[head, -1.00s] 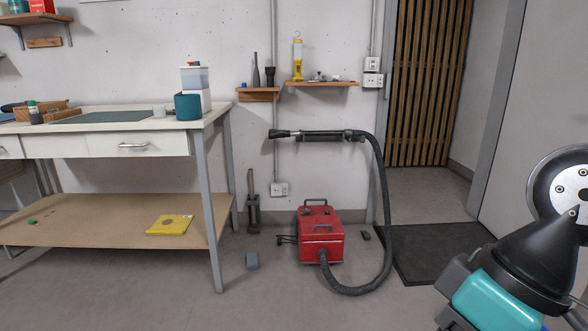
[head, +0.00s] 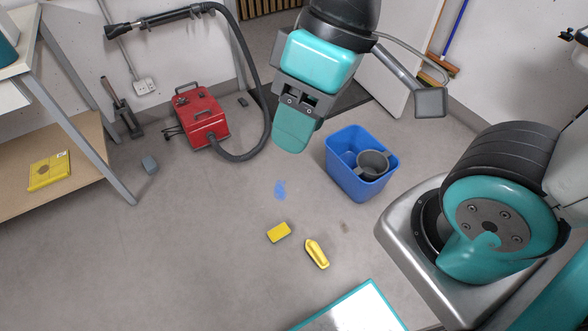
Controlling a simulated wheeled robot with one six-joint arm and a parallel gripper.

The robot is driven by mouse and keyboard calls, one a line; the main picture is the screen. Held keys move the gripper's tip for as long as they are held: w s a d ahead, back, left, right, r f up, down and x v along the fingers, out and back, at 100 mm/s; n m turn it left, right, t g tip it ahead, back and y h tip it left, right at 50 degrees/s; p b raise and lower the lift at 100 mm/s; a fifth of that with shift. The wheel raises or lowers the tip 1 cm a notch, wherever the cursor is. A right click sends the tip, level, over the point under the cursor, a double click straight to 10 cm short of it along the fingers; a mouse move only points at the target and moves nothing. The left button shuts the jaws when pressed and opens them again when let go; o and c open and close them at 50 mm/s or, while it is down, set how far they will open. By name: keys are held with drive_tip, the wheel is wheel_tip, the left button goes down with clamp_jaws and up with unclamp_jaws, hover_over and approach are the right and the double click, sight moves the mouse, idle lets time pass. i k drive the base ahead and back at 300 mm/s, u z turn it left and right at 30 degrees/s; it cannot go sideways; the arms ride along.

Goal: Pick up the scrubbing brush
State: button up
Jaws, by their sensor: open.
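A yellow, elongated object with a raised top, which looks like the scrubbing brush (head: 317,253), lies on the grey floor in the lower middle of the head view. A yellow block like a sponge (head: 278,232) lies just to its upper left, apart from it. My gripper (head: 294,128) hangs at the top middle, above and well away from both in the picture. It is open and nothing shows in it. One teal finger shows clearly; the other is hard to make out.
A blue bin (head: 343,178) holding a dark grey pot (head: 372,164) stands right of my gripper. A red vacuum (head: 201,117) with a hose stands at upper left, beside a workbench (head: 98,160). Floor left of the yellow things is clear.

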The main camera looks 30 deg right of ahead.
sight(317, 252)
drive_tip(key=z, duration=0.15)
drive_tip(key=k, duration=0.75)
drive_tip(key=z, duration=0.8)
drive_tip(key=k, duration=0.6)
drive_tip(key=z, duration=0.65)
drive_tip(key=i, duration=1.15)
drive_tip(key=u, duration=1.15)
drive_tip(key=i, duration=0.45)
drive_tip(key=u, duration=0.5)
